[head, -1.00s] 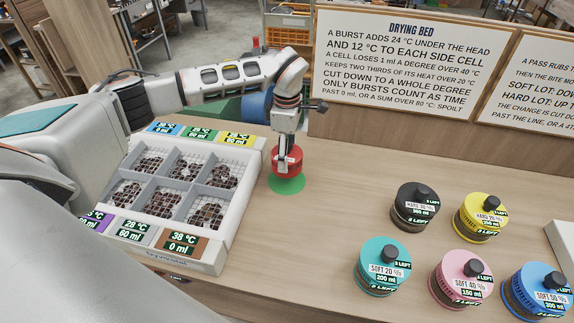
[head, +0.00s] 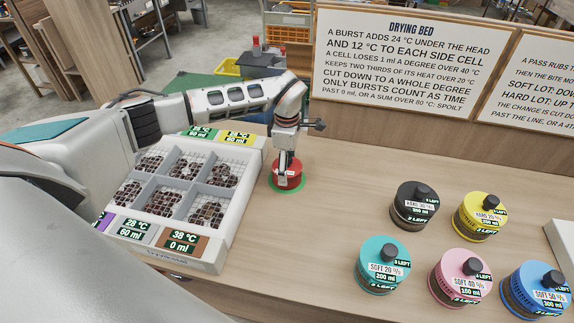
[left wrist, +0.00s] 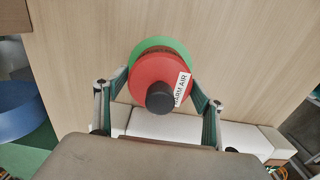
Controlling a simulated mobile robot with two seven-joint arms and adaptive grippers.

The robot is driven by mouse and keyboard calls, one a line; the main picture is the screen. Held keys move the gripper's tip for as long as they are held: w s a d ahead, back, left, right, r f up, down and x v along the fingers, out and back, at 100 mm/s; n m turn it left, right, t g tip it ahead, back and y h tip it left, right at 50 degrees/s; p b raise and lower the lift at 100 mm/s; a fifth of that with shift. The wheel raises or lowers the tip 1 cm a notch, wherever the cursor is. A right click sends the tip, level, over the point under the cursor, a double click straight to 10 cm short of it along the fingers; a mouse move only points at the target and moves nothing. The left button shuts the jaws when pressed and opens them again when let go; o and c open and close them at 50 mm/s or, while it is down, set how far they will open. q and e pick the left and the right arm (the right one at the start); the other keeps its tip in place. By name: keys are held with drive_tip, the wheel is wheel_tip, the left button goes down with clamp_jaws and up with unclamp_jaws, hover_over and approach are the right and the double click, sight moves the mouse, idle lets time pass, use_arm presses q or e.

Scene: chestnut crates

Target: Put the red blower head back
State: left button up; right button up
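The red blower head (head: 288,178), a round drum with a black knob and a "WARM AIR" label, is upright at the round green pad (head: 301,187) right of the cell crate. It appears to rest on the pad or stand very slightly above it. It also shows in the left wrist view (left wrist: 150,75), with the pad's green edge (left wrist: 152,42) behind it. My left gripper (head: 288,160) is over it; in the left wrist view its fingers (left wrist: 160,80) lie against both sides of the red drum. My right gripper is out of view.
The white crate (head: 237,210) of chestnut cells stands to the left, with temperature and volume labels. Black (head: 408,208), yellow (head: 476,217), teal (head: 376,270), pink (head: 455,280) and blue (head: 535,292) canisters stand at right. The sign (head: 408,60) is behind. Table between is clear.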

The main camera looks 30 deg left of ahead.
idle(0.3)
use_arm(q)
wheel_tip(320, 180, up, 12)
drive_tip(key=shift+r+b, duration=0.2)
drive_tip(key=shift+b, duration=0.4)
idle(0.4)
